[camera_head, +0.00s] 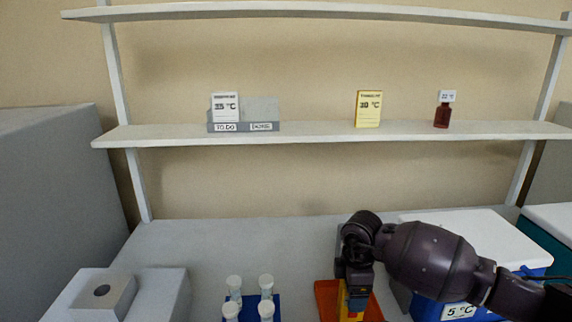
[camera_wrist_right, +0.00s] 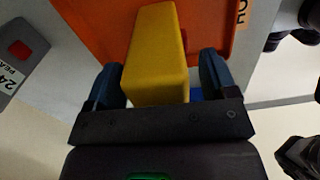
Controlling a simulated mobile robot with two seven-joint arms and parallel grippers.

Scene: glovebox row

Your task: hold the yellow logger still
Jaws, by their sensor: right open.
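The yellow logger (camera_wrist_right: 157,45) stands between the two fingers of my right gripper (camera_wrist_right: 160,82) in the right wrist view. The fingers are open, one on each side of it, with a narrow gap at the right finger; contact at the left one is unclear. In the head view my right gripper (camera_head: 356,288) reaches down over the orange tray (camera_head: 326,293) and hides most of the logger (camera_head: 342,300). Whether the logger rests on the tray is hard to tell.
A blue box with a white lid (camera_head: 490,236), marked 5 °C, stands right of the tray, beneath my right arm. A blue rack with white-capped tubes (camera_head: 266,283) is left of it. A grey device (camera_head: 160,295) stands further left. The bench behind is clear. A shelf (camera_head: 320,133) holds cards and a bottle.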

